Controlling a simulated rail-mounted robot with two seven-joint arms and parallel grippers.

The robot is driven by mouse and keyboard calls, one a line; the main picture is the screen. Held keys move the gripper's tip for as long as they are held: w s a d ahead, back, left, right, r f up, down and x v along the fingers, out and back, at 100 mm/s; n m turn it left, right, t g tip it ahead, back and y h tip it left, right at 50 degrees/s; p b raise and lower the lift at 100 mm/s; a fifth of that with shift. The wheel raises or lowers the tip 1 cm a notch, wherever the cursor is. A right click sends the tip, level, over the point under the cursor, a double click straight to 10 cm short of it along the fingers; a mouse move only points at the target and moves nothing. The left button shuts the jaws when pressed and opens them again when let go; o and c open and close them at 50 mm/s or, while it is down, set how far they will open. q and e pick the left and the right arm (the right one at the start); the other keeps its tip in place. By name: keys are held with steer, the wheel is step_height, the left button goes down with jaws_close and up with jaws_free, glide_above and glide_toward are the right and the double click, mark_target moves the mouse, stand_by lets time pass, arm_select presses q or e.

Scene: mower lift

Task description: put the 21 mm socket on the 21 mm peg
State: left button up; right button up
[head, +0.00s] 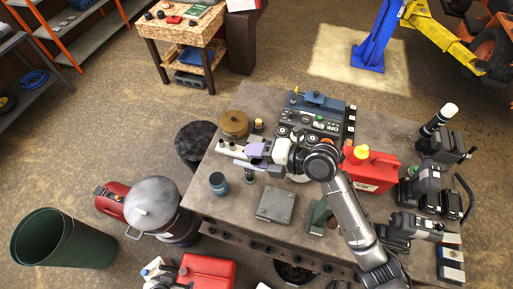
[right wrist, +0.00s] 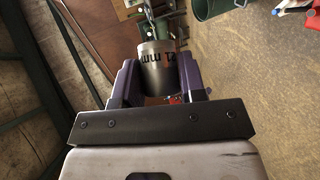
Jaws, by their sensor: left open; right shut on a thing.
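The 21 mm socket (right wrist: 158,70) is a grey metal cylinder with dark "21 mm" lettering in the right wrist view. My right gripper (right wrist: 158,82) is shut on it, with one purple finger on each side. In the head view my right gripper (head: 257,152) is above the left part of the workbench, and the socket cannot be told apart clearly there. A pale strip with small dark round items (head: 230,148) lies just left of the gripper. I cannot tell which peg is the 21 mm one. My left gripper is not in view.
Bare tabletop lies around the blue can and grey plate.

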steer(key=shift+s+f+m+t, duration=0.1)
steer(key=shift+f+m+t, duration=0.15)
steer(key=shift+m+t, duration=0.15)
steer(key=d+m+t+h, duration=0.1)
steer(key=w+d+m+t+h, duration=0.1)
steer(key=d+m+t, duration=0.1)
steer(key=shift+w+d+m+t+h, duration=0.25)
steer(key=shift+w+m+t+h, duration=0.05)
steer(key=shift+w+t+h, duration=0.1)
steer(key=s+d+r+m+t+h, duration=0.1)
steer(key=d+r+m+t+h, duration=0.4)
steer(key=d+r+m+h, duration=0.7)
steer(key=s+d+f, duration=0.1)
steer(key=d+f+n+y, duration=0.1)
steer(key=f, duration=0.1)
steer(key=s+d+f+n, duration=0.1)
steer(key=shift+s+f+y, duration=0.3)
steer(key=shift+f, duration=0.1)
steer(key=shift+g, duration=0.3)
